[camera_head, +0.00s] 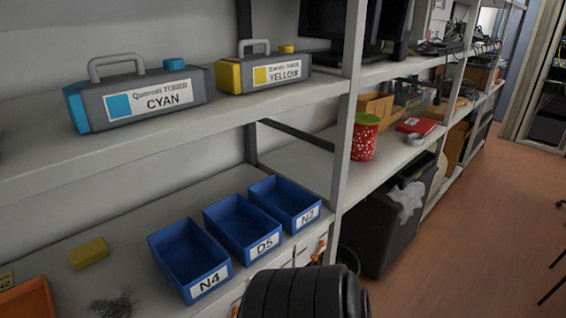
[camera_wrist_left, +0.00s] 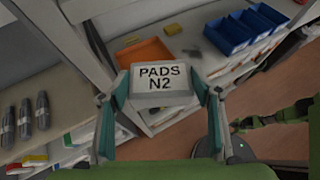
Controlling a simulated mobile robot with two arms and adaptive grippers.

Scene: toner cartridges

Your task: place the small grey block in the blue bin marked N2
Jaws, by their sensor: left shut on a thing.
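My left gripper (camera_wrist_left: 164,100) is shut on the small grey block (camera_wrist_left: 162,82), whose label reads PADS N2. The block sits upright between the two teal fingers in the left wrist view. The head view shows neither the block nor the left gripper's fingers. The blue bin marked N2 (camera_head: 308,217) stands on the lower shelf, the farthest right of three blue bins in a row. It looks empty. It is also the far one of the row in the left wrist view (camera_wrist_left: 271,13). The block is held apart from the bins.
Blue bins O5 (camera_head: 268,243) and N4 (camera_head: 207,285) stand left of N2, both empty. A yellow block (camera_head: 88,253) and an orange tray (camera_head: 28,300) lie further left. Cyan (camera_head: 150,105) and yellow (camera_head: 271,72) toner cartridges stand on the shelf above. A shelf post (camera_head: 347,110) rises beside N2.

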